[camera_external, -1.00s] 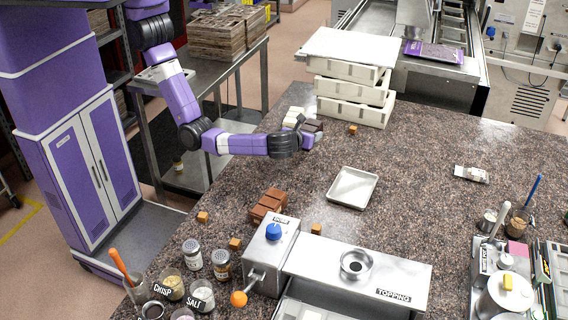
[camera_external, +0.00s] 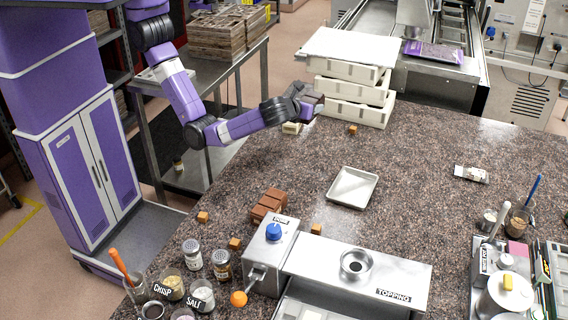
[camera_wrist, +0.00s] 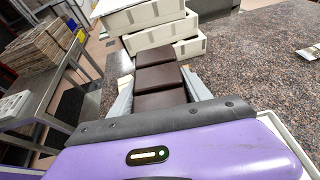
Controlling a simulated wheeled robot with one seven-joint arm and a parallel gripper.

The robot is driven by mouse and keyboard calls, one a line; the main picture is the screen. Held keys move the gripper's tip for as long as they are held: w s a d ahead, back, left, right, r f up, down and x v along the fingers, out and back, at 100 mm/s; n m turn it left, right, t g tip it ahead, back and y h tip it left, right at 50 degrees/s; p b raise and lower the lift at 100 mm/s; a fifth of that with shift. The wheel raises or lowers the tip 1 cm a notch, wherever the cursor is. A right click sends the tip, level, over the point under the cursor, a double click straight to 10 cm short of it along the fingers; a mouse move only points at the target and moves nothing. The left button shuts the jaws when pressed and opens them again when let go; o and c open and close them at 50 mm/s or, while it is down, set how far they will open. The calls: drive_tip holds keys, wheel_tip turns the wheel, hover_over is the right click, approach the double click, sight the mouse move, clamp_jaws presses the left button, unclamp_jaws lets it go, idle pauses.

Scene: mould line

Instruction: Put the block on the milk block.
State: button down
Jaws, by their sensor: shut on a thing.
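My gripper (camera_external: 306,102) is shut on a dark brown block (camera_wrist: 158,76), raised above the counter near the stacked white trays. In the wrist view the block shows ridged segments between the two fingers. The milk block (camera_external: 268,206), a reddish-brown segmented block, lies on the counter well in front of my gripper, beside the metal topping unit. Nothing is seen on top of it.
Stacked white trays (camera_external: 350,90) stand just behind my gripper. An empty shallow tray (camera_external: 352,187) lies mid-counter. The topping unit (camera_external: 340,268) and jars (camera_external: 192,254) are at the front. Small caramel cubes (camera_external: 235,244) are scattered about.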

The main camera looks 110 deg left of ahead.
drive_tip(key=d+r+m+t+h, duration=0.2)
drive_tip(key=d+m+t, duration=0.3)
drive_tip(key=d, duration=1)
wheel_tip(320, 180, up, 4)
drive_tip(key=m+t+h+b, duration=0.1)
drive_tip(key=m+t+h, duration=0.5)
drive_tip(key=m, duration=0.1)
hover_over(269, 201)
wheel_tip(269, 201, down, 20)
drive_tip(key=shift+r+b, duration=0.1)
drive_tip(key=shift+b, duration=0.4)
drive_tip(key=shift+c, duration=2.4)
unclamp_jaws()
drive_tip(key=shift+f, duration=0.25)
drive_tip(key=shift+r, duration=0.15)
drive_tip(key=v, duration=1.2)
drive_tip(key=shift+r, duration=0.15)
